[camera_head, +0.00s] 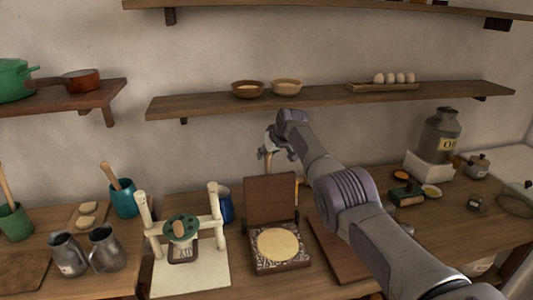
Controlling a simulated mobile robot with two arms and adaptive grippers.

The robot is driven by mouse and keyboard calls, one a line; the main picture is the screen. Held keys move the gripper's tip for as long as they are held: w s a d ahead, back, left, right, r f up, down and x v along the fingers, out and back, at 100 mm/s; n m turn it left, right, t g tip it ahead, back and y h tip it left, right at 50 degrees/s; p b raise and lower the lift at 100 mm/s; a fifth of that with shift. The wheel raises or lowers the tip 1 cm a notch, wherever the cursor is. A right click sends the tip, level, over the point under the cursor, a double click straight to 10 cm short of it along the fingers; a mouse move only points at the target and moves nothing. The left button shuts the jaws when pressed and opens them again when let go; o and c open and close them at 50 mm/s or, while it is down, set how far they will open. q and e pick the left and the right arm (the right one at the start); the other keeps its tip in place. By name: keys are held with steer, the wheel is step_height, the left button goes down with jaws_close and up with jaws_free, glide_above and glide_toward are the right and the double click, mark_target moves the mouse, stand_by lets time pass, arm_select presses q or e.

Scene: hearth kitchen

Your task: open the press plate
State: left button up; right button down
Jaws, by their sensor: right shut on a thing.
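The press (272,262) stands on the counter in the middle, with a round pale dough disc (278,245) on its patterned lower plate. Its wooden press plate (270,200) is raised, standing roughly upright at the back of the base. My right arm reaches in from the lower right. My right gripper (268,153) is above the top edge of the raised plate, shut on what looks like the press handle (268,163); the grip itself is small and partly hidden. My left gripper is not in view.
A cream stand (218,236) with posts is left of the press, with a blue cup (225,205) behind. A wooden board (335,248) lies right, partly under my arm. Metal jugs (106,249) stand left. A shelf (330,98) with bowls and eggs hangs above.

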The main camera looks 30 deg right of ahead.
steer(key=shift+f, duration=0.15)
steer(key=c, duration=1.1)
jaws_free()
steer(key=shift+c, duration=0.2)
steer(key=o, duration=0.4)
steer(key=shift+w+d, duration=0.1)
steer(key=shift+d, duration=0.05)
steer(key=shift+c, duration=0.2)
steer(key=shift+r, duration=0.25)
steer(key=shift+s+r, duration=0.4)
steer(key=shift+s, duration=0.05)
steer(key=v, duration=1)
steer(key=shift+s, duration=0.2)
